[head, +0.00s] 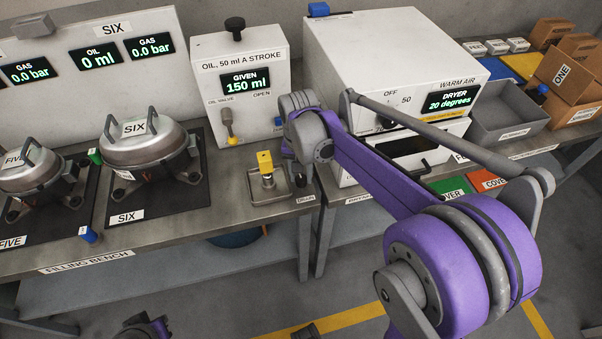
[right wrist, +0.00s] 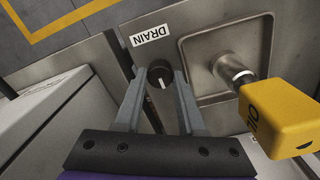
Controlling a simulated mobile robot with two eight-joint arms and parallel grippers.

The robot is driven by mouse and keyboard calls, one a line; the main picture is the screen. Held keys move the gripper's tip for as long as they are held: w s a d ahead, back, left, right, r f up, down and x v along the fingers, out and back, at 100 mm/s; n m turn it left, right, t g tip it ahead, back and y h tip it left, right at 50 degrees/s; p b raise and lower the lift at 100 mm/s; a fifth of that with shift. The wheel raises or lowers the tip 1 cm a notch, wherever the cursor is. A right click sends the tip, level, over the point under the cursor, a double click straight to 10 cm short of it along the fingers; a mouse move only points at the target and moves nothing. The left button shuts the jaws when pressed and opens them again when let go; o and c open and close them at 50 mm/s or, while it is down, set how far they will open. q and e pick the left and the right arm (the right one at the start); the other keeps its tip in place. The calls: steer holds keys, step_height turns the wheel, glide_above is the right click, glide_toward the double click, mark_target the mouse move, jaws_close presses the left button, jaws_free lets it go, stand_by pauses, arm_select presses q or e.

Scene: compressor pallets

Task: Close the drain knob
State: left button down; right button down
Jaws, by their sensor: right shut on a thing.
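The drain knob (right wrist: 160,77) is a small dark round knob with a white pointer line. It sits on the steel bench top beside the DRAIN label (right wrist: 151,36). My right gripper (right wrist: 158,84) is shut on the knob, with one finger at each side of it. In the head view my right arm reaches over the bench, and its wrist mostly hides the fingers and the knob; the DRAIN label (head: 306,199) shows just below.
A yellow OIL block (right wrist: 282,115) on a post stands over the square drain tray (right wrist: 225,50), close beside my right gripper. The oil dispenser (head: 240,85) stands behind, reading 150 ml. The warm air dryer (head: 400,60) is right. Lidded pots (head: 148,145) stand left.

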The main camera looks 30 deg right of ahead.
mark_target(301, 177)
steer(key=shift+m, duration=0.5)
steer(key=c, duration=0.5)
jaws_free()
steer(key=shift+r+p, duration=0.3)
steer(key=shift+r, duration=0.15)
step_height(301, 177, up, 7)
steer(key=p, duration=0.4)
steer(key=shift+r, duration=0.15)
